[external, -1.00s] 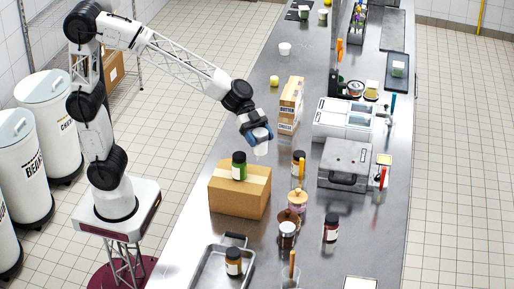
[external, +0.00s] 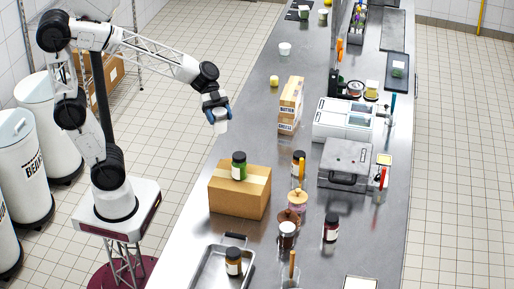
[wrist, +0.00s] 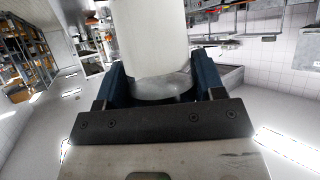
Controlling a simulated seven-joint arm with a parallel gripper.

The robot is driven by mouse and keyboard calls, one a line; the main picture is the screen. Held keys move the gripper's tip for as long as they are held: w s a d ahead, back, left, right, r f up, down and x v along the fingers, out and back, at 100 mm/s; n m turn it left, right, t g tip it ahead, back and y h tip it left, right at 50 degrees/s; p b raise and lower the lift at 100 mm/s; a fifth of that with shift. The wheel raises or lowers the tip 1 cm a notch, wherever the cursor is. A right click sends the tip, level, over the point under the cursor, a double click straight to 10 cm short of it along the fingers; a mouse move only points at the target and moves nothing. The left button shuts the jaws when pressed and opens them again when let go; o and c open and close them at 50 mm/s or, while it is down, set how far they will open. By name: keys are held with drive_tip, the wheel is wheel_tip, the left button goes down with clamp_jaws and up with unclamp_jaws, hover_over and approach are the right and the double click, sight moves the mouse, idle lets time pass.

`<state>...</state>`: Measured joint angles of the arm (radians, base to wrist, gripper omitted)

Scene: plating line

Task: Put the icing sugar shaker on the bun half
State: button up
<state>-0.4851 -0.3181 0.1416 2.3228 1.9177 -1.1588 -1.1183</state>
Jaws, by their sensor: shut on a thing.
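My gripper (external: 216,112) is shut on a pale white cylinder, which I take to be the icing sugar shaker (external: 221,127). The gripper holds it in the air near the left edge of the steel counter (external: 236,116), behind the cardboard box. In the wrist view the shaker (wrist: 152,38) stands between the two dark blue fingers of my gripper (wrist: 160,82). Its body is plain white with a grey, see-through-looking end near the fingers. I cannot make out the bun half for certain in either view.
A cardboard box (external: 233,200) bears a green jar (external: 239,166). Upright butter and cheese boxes (external: 289,105) stand beyond it. Several jars, a metal tray (external: 213,272) and grey machines (external: 343,165) crowd the counter. Bare steel lies left of the upright boxes.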

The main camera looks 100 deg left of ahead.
drive_tip(key=s+a+f+m, duration=0.1)
drive_tip(key=s+a+f, duration=0.1)
drive_tip(key=s, duration=1.3)
wheel_tip(320, 180, down, 14)
drive_tip(key=shift+r+g+h, duration=0.25)
drive_tip(key=shift+g+h, duration=0.15)
drive_tip(key=shift+w, duration=0.15)
drive_tip(key=w+a, duration=0.2)
drive_tip(key=w, duration=0.5)
drive_tip(key=w+a+f, duration=0.1)
drive_tip(key=w+a, duration=0.1)
drive_tip(key=w, duration=0.6)
drive_tip(key=shift+a+f, duration=0.2)
drive_tip(key=shift+f, duration=0.05)
drive_tip(key=shift+w, duration=0.1)
drive_tip(key=shift+f, duration=0.1)
drive_tip(key=shift+f, duration=1.65)
